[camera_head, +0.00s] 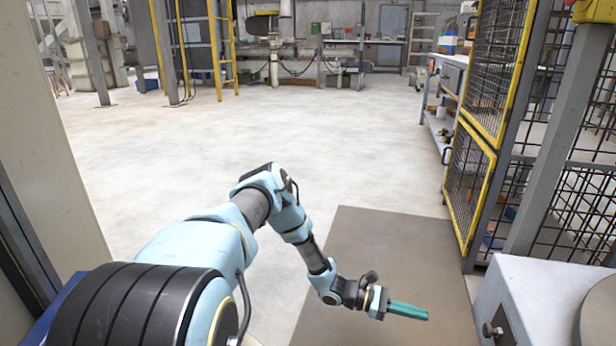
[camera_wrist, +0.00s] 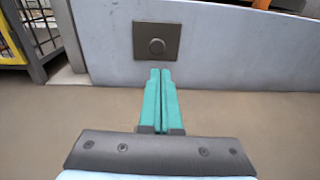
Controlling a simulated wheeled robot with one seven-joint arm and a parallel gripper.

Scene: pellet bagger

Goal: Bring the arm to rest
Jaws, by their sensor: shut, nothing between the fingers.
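My gripper (camera_head: 426,314) has teal fingers and is shut and empty. In the head view my light blue and black arm reaches forward and bends down to the right, with the gripper pointing right above a brown floor mat (camera_head: 390,240). In the wrist view the shut fingers (camera_wrist: 160,72) point at a pale grey cabinet wall (camera_wrist: 230,50). A dark square plate with a round knob (camera_wrist: 156,46) is on that wall, just beyond the fingertips. I cannot tell the exact gap.
The grey cabinet (camera_head: 545,290) stands close at the lower right. A yellow-framed mesh gate (camera_head: 470,180) and grey post (camera_head: 560,130) rise behind it. A pale panel (camera_head: 45,150) is at the left. Open concrete floor (camera_head: 260,130) lies ahead, with a yellow ladder (camera_head: 222,50) at the back.

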